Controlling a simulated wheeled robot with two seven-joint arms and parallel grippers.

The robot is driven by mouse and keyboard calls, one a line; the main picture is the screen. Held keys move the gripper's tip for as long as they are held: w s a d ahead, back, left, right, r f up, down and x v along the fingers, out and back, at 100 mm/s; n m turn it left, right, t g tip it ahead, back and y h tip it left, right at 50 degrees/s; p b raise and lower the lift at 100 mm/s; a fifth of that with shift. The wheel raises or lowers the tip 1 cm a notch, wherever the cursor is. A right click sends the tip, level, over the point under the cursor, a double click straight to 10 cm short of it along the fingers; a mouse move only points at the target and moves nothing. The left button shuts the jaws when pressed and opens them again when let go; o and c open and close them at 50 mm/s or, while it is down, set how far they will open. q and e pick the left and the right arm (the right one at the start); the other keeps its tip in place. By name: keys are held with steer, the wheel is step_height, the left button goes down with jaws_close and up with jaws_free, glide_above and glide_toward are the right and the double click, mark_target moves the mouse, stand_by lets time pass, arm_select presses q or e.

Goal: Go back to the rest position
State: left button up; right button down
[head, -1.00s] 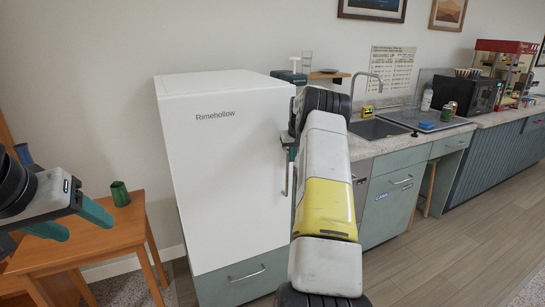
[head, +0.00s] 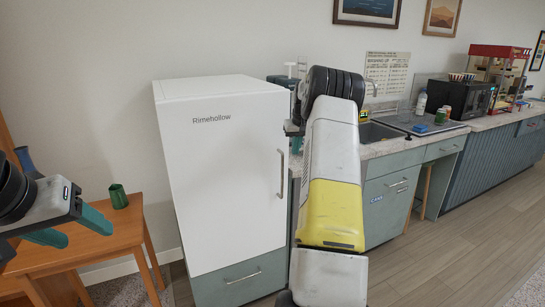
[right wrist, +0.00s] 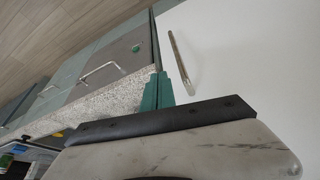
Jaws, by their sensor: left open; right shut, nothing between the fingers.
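My left gripper (head: 73,228) is open at the left edge of the head view, above the wooden table, with teal fingers and nothing between them. My right arm rises through the middle of the head view, in front of the counter and beside the white fridge (head: 222,190). Its gripper is mostly hidden behind the arm there. In the right wrist view my right gripper (right wrist: 157,90) shows its teal fingers together, empty. The fridge's door handle (right wrist: 181,57) is apart from the fingers; it also shows in the head view (head: 281,173). The fridge door looks closed.
A wooden table (head: 105,243) at the left holds a green cup (head: 118,196). The counter (head: 390,146) with a sink (head: 375,132), a microwave (head: 470,97) and a red popcorn machine (head: 497,65) runs off to the right. The wooden floor (head: 450,255) at the lower right is clear.

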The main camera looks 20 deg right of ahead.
steer(key=s+a+r+n+t+y, duration=0.1)
steer(key=s+a+r, duration=0.7)
steer(key=s+a, duration=0.15)
steer(key=s+a+r+n, duration=0.1)
steer(key=s+a+r, duration=0.75)
steer(key=a, duration=0.25)
steer(key=s+a+f, duration=0.1)
steer(key=s+a, duration=0.3)
steer(key=s, duration=0.3)
steer(key=s+a+f+y, duration=0.1)
steer(key=s+a, duration=0.3)
steer(key=s, duration=0.4)
steer(key=s+a+f+t, duration=0.1)
steer(key=s+a+f, duration=0.2)
steer(key=s, duration=0.5)
steer(key=shift+a+n+y, duration=0.4)
steer(key=shift+s+f, duration=0.1)
